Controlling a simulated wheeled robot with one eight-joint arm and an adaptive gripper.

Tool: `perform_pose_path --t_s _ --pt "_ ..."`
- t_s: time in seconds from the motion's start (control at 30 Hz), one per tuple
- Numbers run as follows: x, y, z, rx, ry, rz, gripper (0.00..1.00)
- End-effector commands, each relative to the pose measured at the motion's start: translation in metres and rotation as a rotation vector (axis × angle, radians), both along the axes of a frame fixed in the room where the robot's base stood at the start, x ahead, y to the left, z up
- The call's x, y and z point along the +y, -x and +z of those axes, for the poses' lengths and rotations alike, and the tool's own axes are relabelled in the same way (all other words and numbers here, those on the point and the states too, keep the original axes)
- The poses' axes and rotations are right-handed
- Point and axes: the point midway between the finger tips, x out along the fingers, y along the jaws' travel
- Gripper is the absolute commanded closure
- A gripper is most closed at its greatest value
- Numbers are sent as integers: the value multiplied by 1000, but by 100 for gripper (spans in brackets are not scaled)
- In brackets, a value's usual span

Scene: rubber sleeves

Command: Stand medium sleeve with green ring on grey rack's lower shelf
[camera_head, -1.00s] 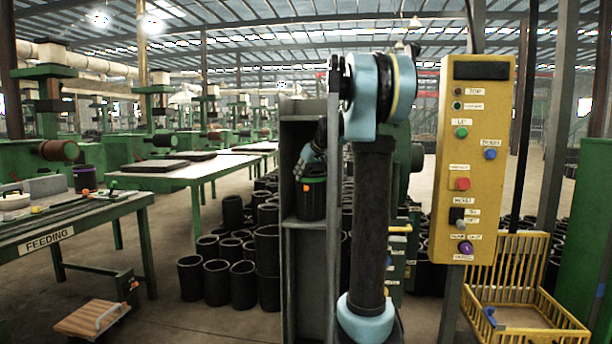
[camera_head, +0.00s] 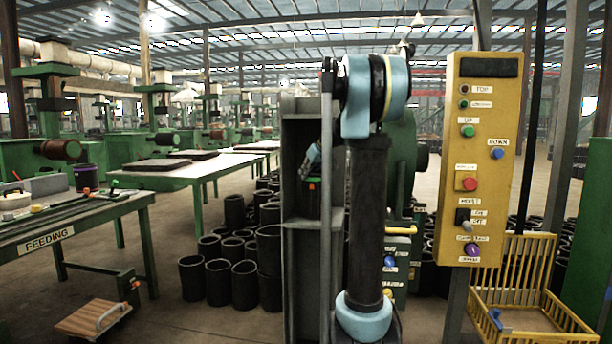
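A dark sleeve (camera_head: 310,203) with a green band near its top and a small orange mark stands upright at shelf level inside the narrow grey rack (camera_head: 291,270). The shelf (camera_head: 305,225) runs just beneath it. My gripper (camera_head: 312,160) is inside the rack at the sleeve's upper end. My arm and a rack post hide much of both, so I cannot tell whether the fingers are open or shut, or whether they touch the sleeve.
Several black sleeves (camera_head: 218,281) stand on the floor left of the rack. A yellow control panel (camera_head: 482,130) and a yellow basket (camera_head: 530,300) are on the right. A green feeding table (camera_head: 90,215) is on the left, with floor between.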

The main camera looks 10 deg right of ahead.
Motion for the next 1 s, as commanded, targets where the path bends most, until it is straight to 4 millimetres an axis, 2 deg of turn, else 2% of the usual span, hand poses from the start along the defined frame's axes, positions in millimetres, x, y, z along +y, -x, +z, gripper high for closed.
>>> perform_pose_path --t_s 0.47,0.8,1.0 --pt "-3 4 4 0 0 -1 66" --pt "-19 34 39 0 -1 -2 66" --pt "-25 44 52 0 -1 -1 66"
